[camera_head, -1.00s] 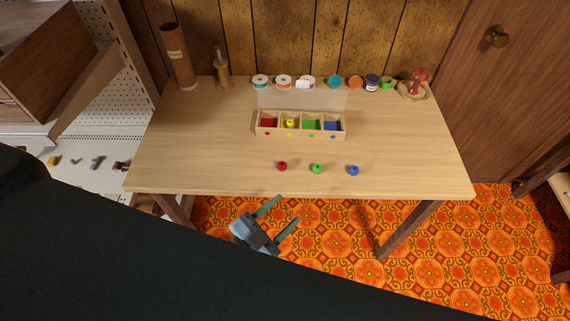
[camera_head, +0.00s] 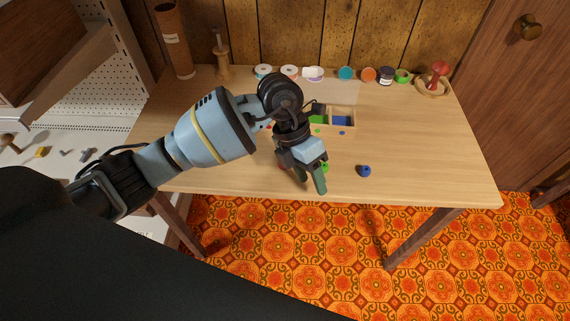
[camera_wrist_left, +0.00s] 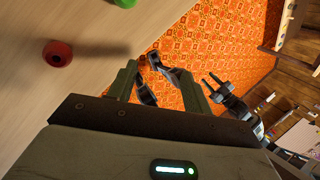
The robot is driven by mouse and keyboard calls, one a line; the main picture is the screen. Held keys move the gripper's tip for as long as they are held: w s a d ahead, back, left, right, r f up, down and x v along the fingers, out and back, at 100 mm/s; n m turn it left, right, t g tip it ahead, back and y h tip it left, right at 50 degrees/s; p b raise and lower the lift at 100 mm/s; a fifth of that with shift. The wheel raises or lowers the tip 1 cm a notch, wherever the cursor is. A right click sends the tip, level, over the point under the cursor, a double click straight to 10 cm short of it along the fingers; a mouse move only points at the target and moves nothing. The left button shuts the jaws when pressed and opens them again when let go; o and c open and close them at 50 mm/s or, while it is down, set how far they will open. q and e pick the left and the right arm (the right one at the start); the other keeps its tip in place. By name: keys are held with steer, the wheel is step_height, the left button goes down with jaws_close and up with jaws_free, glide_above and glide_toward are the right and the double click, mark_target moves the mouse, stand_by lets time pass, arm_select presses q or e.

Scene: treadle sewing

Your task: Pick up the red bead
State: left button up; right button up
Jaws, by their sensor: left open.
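The red bead (camera_wrist_left: 58,53) lies on the tabletop in the left wrist view, left of my fingers and apart from them.
The blue bead (camera_head: 364,171) lies to the right on the table (camera_head: 430,160). My arm covers the left part of the divided box (camera_head: 354,117). Jars and spools line the back, with a red mushroom-shaped thing (camera_head: 440,70). The right tabletop is clear.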

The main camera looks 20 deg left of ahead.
arm_select(q)
steer(key=w+a+r+y, duration=0.1)
steer(key=w+a, duration=0.1)
steer(key=w+a+r+t+y, duration=0.1)
steer(key=w+a+y, duration=0.1)
steer(key=a, duration=0.1)
steer(key=w+a+r+y, duration=0.1)
steer(key=a, duration=0.2)
steer(key=shift+w+a+r+n+t+y+b, duration=0.1)
steer(key=shift+w+r+n+t+y+b, duration=0.2)
steer(key=shift+w+n+t+b, duration=0.1)
steer(key=shift+s+f, duration=0.1)
steer(key=shift+f, duration=3.9)
steer(key=c, duration=1.1)
